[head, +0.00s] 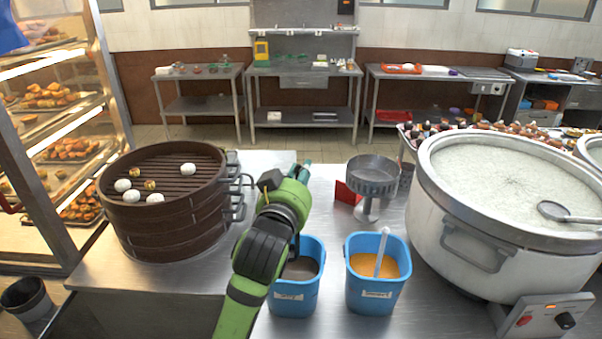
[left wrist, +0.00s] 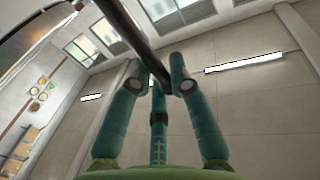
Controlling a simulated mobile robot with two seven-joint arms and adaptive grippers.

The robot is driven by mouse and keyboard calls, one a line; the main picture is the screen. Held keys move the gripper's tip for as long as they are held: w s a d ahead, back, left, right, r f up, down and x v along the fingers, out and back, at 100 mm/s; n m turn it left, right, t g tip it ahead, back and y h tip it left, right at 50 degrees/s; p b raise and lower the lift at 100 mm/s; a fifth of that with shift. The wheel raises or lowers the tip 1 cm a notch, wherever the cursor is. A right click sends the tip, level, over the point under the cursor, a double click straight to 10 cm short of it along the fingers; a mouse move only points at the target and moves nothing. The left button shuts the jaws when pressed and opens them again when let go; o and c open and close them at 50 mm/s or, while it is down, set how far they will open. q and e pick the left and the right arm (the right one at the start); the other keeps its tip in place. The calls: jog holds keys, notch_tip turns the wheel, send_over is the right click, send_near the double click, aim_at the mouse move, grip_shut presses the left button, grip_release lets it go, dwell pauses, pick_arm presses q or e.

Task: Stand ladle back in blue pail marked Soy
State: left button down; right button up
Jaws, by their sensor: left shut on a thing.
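My left gripper (head: 298,172) reaches in from the bottom middle, above and behind the left blue pail. In the left wrist view its teal fingers (left wrist: 160,85) are shut on the dark handle of a ladle (left wrist: 134,40), which crosses the picture slantwise. In the head view my arm hides most of this ladle. The left blue pail (head: 294,298) holds a dark brown liquid and is partly covered by my arm. The right blue pail (head: 372,296) holds an orange liquid with a pale handle standing in it. The labels are too small to read. My right gripper is not in view.
A brown steamer (head: 165,215) with buns stands left. A large white stockpot (head: 480,245) with another ladle (head: 568,216) stands right. A metal strainer on a stand (head: 373,180) and a red object (head: 347,192) are behind the pails. A lit food cabinet (head: 60,130) is far left.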

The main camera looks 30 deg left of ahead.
pick_arm(q)
notch_tip(320, 180, down, 2)
jog(key=shift+w+f+b, duration=0.1)
jog(key=shift+f+b, duration=0.1)
jog(key=shift+b, duration=0.8)
jog(key=shift+f+b, duration=0.25)
jog(key=shift+b, duration=0.1)
jog(key=shift+f+b, duration=0.95)
jog(key=shift+b, duration=0.05)
jog(key=shift+f+b, duration=0.35)
jog(key=shift+f, duration=0.3)
notch_tip(320, 180, down, 2)
jog(key=shift+b, duration=0.7)
notch_tip(320, 180, down, 7)
jog(key=b, duration=0.4)
jog(key=shift+b, duration=0.35)
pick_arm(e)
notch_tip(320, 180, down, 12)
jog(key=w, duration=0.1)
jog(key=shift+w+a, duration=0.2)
